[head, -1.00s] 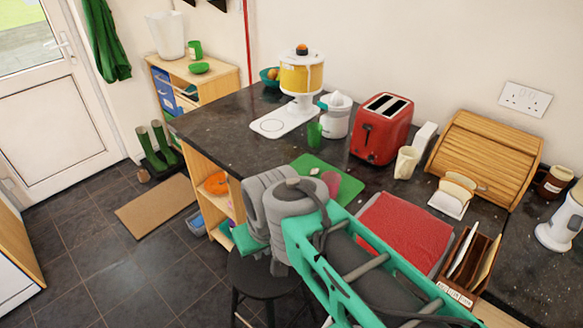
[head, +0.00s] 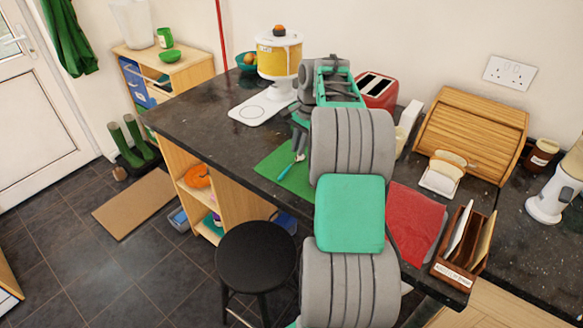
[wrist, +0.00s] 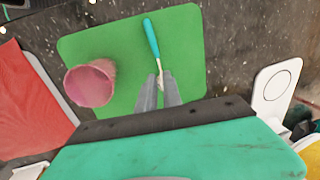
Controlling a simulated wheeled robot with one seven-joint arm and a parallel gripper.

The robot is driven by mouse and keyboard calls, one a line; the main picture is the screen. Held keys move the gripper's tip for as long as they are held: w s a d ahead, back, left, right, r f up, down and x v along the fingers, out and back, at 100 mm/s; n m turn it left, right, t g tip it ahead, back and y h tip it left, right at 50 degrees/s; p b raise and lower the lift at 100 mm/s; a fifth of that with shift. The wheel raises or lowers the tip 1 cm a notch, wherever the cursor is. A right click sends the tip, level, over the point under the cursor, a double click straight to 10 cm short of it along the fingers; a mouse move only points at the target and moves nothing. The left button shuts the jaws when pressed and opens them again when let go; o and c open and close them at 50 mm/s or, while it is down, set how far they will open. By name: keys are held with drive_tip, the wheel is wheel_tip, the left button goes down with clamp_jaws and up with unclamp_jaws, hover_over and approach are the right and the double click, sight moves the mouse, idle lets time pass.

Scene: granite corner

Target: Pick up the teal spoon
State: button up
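The teal spoon lies on the green mat. In the wrist view its teal handle (wrist: 151,38) points up and away, and its metal end (wrist: 160,80) reaches back between my fingers. My gripper (wrist: 160,84) is pointed down at the mat with its fingers a little apart, one on each side of the metal end. I see no clear contact. In the head view the spoon (head: 291,168) shows just below my gripper (head: 298,142). My forearm hides part of the mat (head: 272,174) there.
A pink cup (wrist: 92,83) stands on the mat left of the spoon in the wrist view. A red cloth (head: 412,222) lies nearby. A white-based drink dispenser (head: 279,62) and red toaster (head: 376,90) stand farther back. A black stool (head: 257,257) is below the counter edge.

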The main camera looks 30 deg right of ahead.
sight(294, 162)
drive_tip(key=f, duration=0.3)
drive_tip(key=w+f, duration=0.1)
drive_tip(key=f, duration=0.1)
drive_tip(key=shift+a+f+p, duration=0.1)
drive_tip(key=shift+a+p, duration=0.25)
drive_tip(key=shift+c, duration=0.4)
clamp_jaws()
